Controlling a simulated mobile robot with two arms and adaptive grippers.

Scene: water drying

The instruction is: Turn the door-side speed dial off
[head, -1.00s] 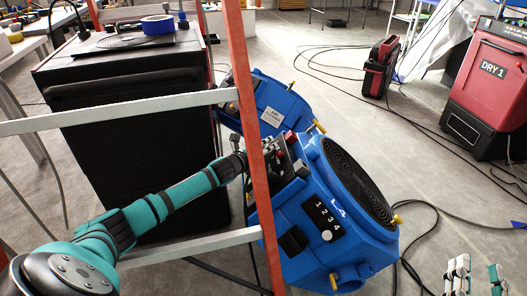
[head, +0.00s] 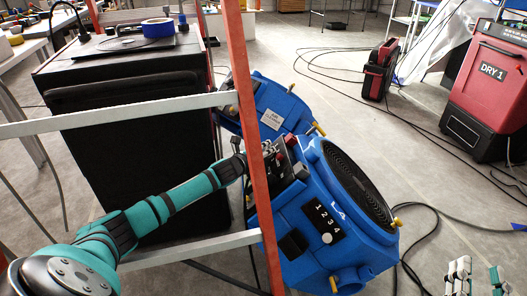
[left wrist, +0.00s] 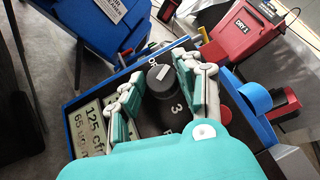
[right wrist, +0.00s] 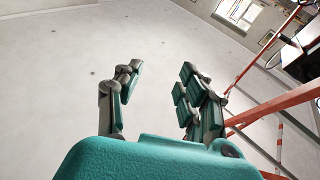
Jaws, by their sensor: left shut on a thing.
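A black speed dial (left wrist: 161,80) with a light mark on its top sits on the dark control panel of a blue air mover (head: 335,215). Part of a printed label and a 3 show beside the dial in the left wrist view. My left gripper (left wrist: 165,97) has its fingers on either side of the dial, shut on it. In the head view my left gripper (head: 272,158) is at the panel, partly behind an orange post, and the dial cannot be made out. My right gripper (head: 476,280) is open and empty; it also shows in the right wrist view (right wrist: 160,100).
An orange post (head: 250,130) and pale rails (head: 140,112) stand between my head and the air mover. A second blue unit (head: 272,110) is behind it. A red DRY 1 machine (head: 490,85) stands at right. Cables lie on the floor; my right gripper has clear space.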

